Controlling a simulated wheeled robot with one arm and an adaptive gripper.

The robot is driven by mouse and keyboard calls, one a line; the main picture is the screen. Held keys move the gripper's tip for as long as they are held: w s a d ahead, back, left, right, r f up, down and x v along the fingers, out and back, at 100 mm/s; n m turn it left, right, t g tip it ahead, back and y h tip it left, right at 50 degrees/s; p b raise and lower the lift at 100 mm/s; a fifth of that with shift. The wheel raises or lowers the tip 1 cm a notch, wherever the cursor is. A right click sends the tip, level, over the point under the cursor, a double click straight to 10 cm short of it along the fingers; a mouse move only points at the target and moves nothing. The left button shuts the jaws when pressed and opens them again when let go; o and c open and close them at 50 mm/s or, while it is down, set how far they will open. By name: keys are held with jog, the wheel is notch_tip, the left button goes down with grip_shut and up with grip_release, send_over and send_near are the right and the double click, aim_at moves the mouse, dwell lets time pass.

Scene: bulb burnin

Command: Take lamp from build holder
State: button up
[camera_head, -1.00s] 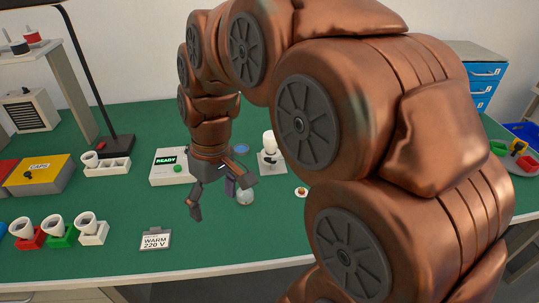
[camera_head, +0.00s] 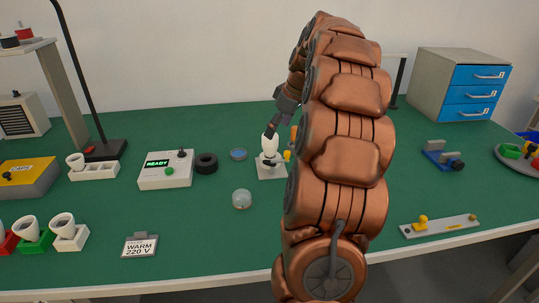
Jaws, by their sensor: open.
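The lamp (camera_head: 269,143) is a white bulb standing upright in the build holder (camera_head: 270,169), a small pale block on the green bench. The gripper is open. My copper arm hides the area right of the holder.
A tester box reading READY (camera_head: 166,169), a black ring (camera_head: 206,163) and a blue disc (camera_head: 238,154) lie left of the holder. A clear dome (camera_head: 242,199) is in front. A WARM 220 V card (camera_head: 140,245) lies near the front edge. A blue-drawer cabinet (camera_head: 458,84) stands back right.

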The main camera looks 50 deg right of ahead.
aim_at(270, 144)
jog(key=shift+x, duration=3.75)
jog(key=shift+c, duration=0.4)
jog(key=c, duration=1.2)
